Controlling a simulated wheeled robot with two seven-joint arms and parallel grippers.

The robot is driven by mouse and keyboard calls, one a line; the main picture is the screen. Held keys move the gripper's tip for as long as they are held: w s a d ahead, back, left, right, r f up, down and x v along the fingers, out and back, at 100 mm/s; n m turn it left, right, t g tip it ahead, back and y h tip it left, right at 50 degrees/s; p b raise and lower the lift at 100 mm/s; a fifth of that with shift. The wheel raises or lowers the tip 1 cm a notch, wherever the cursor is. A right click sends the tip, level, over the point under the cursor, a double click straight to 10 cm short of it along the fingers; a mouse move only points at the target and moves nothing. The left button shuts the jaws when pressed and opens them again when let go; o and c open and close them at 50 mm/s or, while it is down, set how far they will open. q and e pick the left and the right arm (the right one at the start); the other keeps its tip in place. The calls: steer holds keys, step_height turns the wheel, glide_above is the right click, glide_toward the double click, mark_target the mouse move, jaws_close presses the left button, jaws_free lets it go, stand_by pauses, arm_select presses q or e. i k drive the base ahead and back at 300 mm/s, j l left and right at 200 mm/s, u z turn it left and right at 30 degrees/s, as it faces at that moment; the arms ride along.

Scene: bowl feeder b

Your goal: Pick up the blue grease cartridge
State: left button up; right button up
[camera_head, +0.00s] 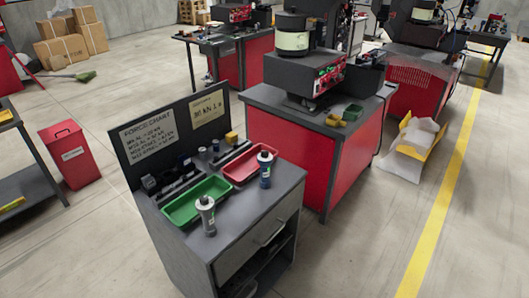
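A dark blue cartridge (265,170) with a white cap and a pale label stands upright on the grey cabinet top (245,215), at the front edge of the red tray. A grey cartridge-like bottle (207,216) stands upright nearer to me, by the green tray. The two stand apart. Neither of my grippers is in view, and nothing touches the blue cartridge.
A green tray (183,212) and a red tray (233,175) lie on the cabinet, with small dark parts behind. A black sign panel (170,130) rises at the back. A red-sided machine bench (340,165) stands behind right. The floor in front right is clear.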

mark_target(264, 164)
steer(key=i+l, duration=0.75)
steer(key=i+l+u, duration=0.05)
steer(key=l, duration=0.05)
